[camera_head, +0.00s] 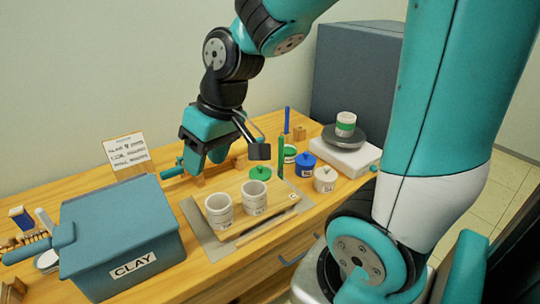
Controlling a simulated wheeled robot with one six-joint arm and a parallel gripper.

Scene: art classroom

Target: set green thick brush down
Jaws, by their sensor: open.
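A thick green upright stick (280,157), which looks like the green brush, stands on the table right of my gripper, near the green lid. Its lower end is partly hidden among the pots. My gripper (203,168) points down over the back of the table, behind the board with the two white cups. Its jaws are open and I see nothing held between them. The black part on the arm's right side is clear of the green stick.
White cups (219,211) stand on a wooden board (268,225) in front. A blue-grey CLAY bin (120,235) fills the left. Blue pot (305,164), white pot (325,179), green lid (260,174) and a scale (350,158) crowd the right. A sign (127,150) stands behind.

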